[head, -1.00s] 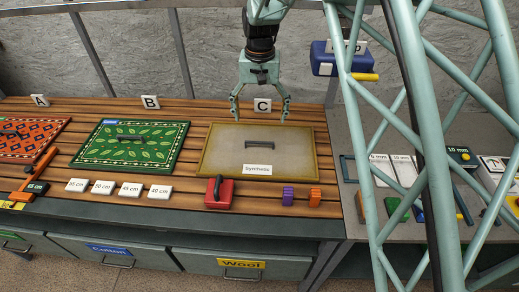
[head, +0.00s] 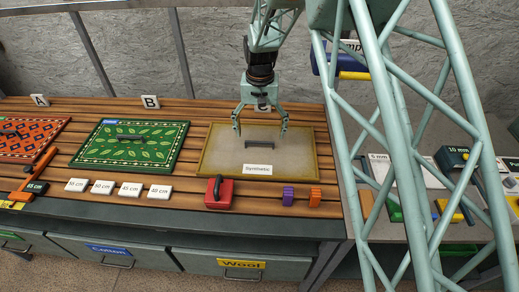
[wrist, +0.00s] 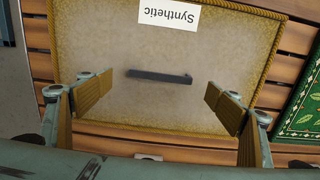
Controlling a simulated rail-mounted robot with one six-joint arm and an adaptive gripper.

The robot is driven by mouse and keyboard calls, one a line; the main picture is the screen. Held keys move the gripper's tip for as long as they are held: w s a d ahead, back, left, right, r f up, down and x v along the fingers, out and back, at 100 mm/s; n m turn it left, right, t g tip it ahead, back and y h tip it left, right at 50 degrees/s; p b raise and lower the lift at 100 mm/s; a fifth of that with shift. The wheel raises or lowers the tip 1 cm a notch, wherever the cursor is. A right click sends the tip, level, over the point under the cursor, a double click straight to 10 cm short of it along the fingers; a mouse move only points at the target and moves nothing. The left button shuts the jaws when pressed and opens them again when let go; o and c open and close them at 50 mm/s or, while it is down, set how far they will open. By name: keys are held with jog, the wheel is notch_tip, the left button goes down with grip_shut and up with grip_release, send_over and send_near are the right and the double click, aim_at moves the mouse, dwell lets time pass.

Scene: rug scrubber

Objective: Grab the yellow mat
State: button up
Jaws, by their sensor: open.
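The yellow mat (head: 217,150) lies flat at spot C on the wooden slatted bench. It has a pale dusty-looking middle, a yellow border, a dark bar handle (head: 259,143) and a white "Synthetic" label (head: 257,169). My gripper (head: 260,130) is open and empty above the mat, with its fingers to either side of the handle in the picture. In the wrist view the mat (wrist: 110,40) fills the middle, and the handle (wrist: 159,76) shows between and beyond the two open fingers (wrist: 160,105). The fingers look apart from the handle.
A green leaf-pattern mat (head: 131,146) and a red patterned mat (head: 20,138) lie to the left. A red block with a handle (head: 219,193), purple (head: 288,196) and orange (head: 314,197) pieces and white length tiles (head: 130,189) line the front edge.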

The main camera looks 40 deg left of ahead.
aim_at(259, 142)
jog(key=shift+f, duration=0.15)
jog(key=shift+f, duration=2.5)
jog(key=shift+s, duration=0.1)
jog(key=c, duration=1.2)
jog(key=shift+o, duration=0.2)
jog(key=shift+a+r, duration=0.1)
jog(key=shift+r, duration=0.1)
jog(key=shift+r, duration=4.9)
